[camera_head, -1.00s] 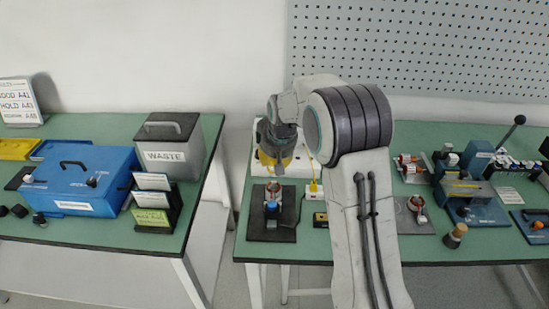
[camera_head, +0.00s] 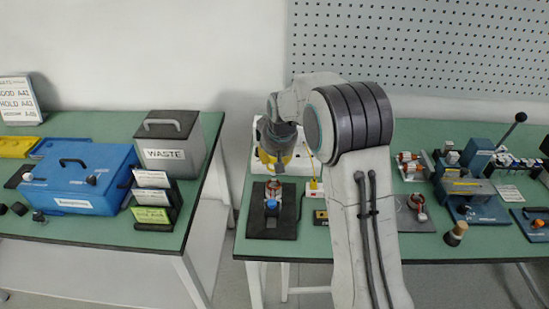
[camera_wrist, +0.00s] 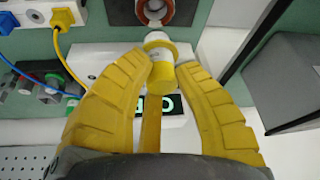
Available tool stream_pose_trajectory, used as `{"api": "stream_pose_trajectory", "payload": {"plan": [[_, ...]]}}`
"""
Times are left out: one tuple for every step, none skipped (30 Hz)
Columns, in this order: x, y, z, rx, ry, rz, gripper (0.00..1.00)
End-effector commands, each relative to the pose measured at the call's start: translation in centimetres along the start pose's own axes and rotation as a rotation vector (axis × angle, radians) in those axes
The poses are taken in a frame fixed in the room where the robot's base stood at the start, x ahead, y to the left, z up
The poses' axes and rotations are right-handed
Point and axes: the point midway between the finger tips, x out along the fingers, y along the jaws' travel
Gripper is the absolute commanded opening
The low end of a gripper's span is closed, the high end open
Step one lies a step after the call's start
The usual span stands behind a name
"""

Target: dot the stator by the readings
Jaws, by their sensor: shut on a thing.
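The stator (camera_head: 272,188), a copper-red ring, sits on a black pad (camera_head: 260,225) on the right-hand table, with a small blue part (camera_head: 271,204) at its front. In the wrist view the stator (camera_wrist: 181,12) is cut off by the top edge. My gripper (camera_head: 270,160) is above and behind the pad in the head view. In the wrist view its yellow fingers (camera_wrist: 163,75) are shut on a yellow-and-white marker (camera_wrist: 158,50). The marker's pale tip points towards the ring; I cannot tell whether they touch. A green-digit display (camera_wrist: 175,104) lies partly hidden behind the marker, its reading unclear.
A yellow plug and cable (camera_head: 314,184) lie right of the pad. A grey WASTE bin (camera_head: 168,160), card rack (camera_head: 152,195) and blue box (camera_head: 80,175) stand on the left table, across a gap. Fixtures (camera_head: 470,190) crowd the right; my arm blocks the middle.

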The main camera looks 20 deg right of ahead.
Motion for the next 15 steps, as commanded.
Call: {"api": "stream_pose_trajectory", "payload": {"plan": [[0.00,0.00,-0.01,0.000,0.000,0.000,0.00],[0.01,0.00,-0.01,0.000,0.000,0.000,0.00],[0.03,0.00,0.00,0.000,0.000,0.000,0.00],[0.04,0.00,0.01,0.000,0.000,0.000,0.00],[0.06,0.00,0.02,0.000,0.000,0.000,0.00],[0.09,0.00,0.03,0.000,0.000,0.000,0.00],[0.12,0.00,0.04,0.000,0.000,0.000,0.00],[0.15,0.00,0.05,0.000,0.000,0.000,0.00],[0.19,0.00,0.07,0.000,0.000,0.000,0.00],[0.22,0.00,0.08,0.000,0.000,0.000,0.00],[0.25,0.00,0.10,0.000,0.000,0.000,0.00],[0.29,0.00,0.12,0.000,0.000,0.000,0.00],[0.33,0.00,0.13,0.000,0.000,0.000,0.00],[0.36,0.00,0.14,0.000,0.000,0.000,0.00],[0.40,0.00,0.16,0.000,0.000,0.000,0.00]]}}
